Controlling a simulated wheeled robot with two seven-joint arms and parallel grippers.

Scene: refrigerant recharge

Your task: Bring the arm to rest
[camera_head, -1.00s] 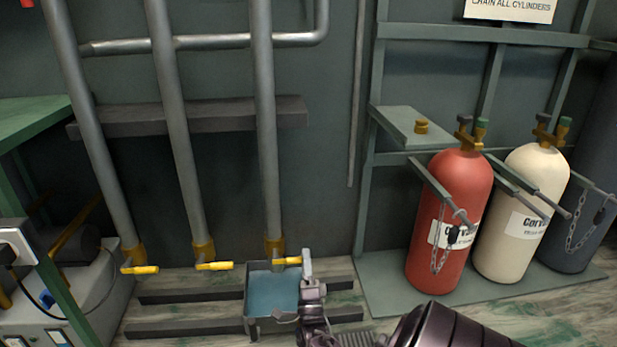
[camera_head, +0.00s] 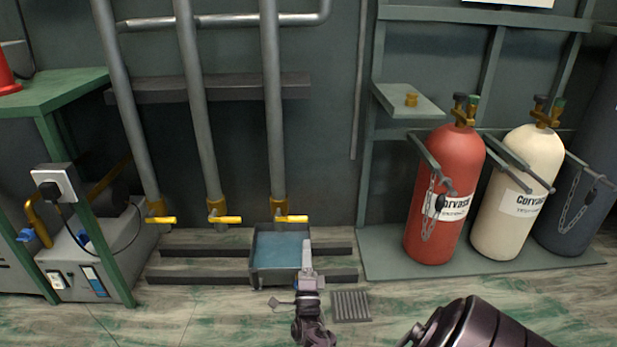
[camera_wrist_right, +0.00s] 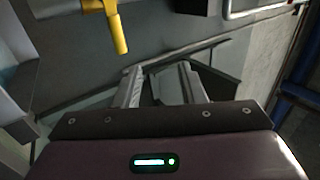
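My right gripper (camera_head: 307,258) reaches up from the bottom middle of the head view. Its fingers overlap the right front edge of a tray of bluish liquid (camera_head: 261,260); contact cannot be told. In the right wrist view, its two grey fingers (camera_wrist_right: 160,88) stand apart with nothing held between them, so it is open. A yellow valve handle (camera_wrist_right: 121,36) shows beyond the fingers in that view. My left gripper is not in the head view.
Pipes with yellow valve handles (camera_head: 226,219) stand behind the tray. A red cylinder (camera_head: 446,165) and a cream cylinder (camera_head: 511,232) are chained at right. A green bench (camera_head: 62,91) stands at left. A floor grate (camera_head: 351,306) lies beside my gripper; the front floor is otherwise open.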

